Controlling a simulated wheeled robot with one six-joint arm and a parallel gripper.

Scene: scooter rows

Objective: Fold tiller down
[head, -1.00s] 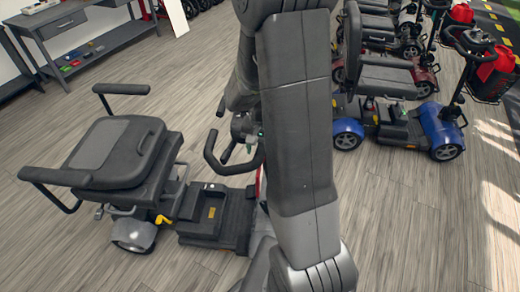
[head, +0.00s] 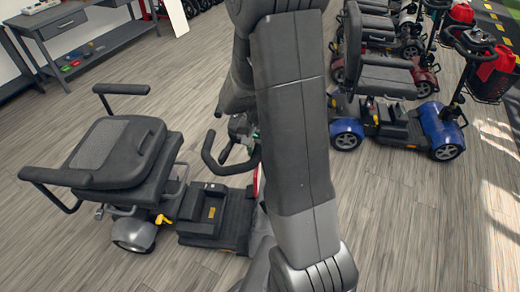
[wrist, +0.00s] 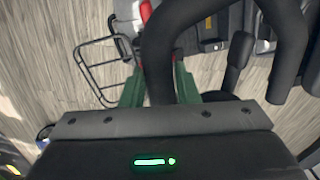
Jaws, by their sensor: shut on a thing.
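The near scooter has a dark grey padded seat (head: 118,152) with two armrests and a black floor deck (head: 222,222). Its tiller handlebar (head: 212,160) is a black loop above the front of the deck, partly hidden behind my arm in the head view. In the wrist view the thick black handlebar (wrist: 158,55) runs down between the two green fingers of my gripper (wrist: 160,92), which are shut on it. My gripper is mostly hidden behind my arm in the head view. A yellow lever (head: 164,219) shows beside the seat base.
A wire basket (wrist: 100,72) is at the left in the wrist view. A blue scooter (head: 440,128) and other scooters stand in a row at the right. A grey workbench (head: 75,32) is at the back left. Wood floor is bare between the near scooter and the row.

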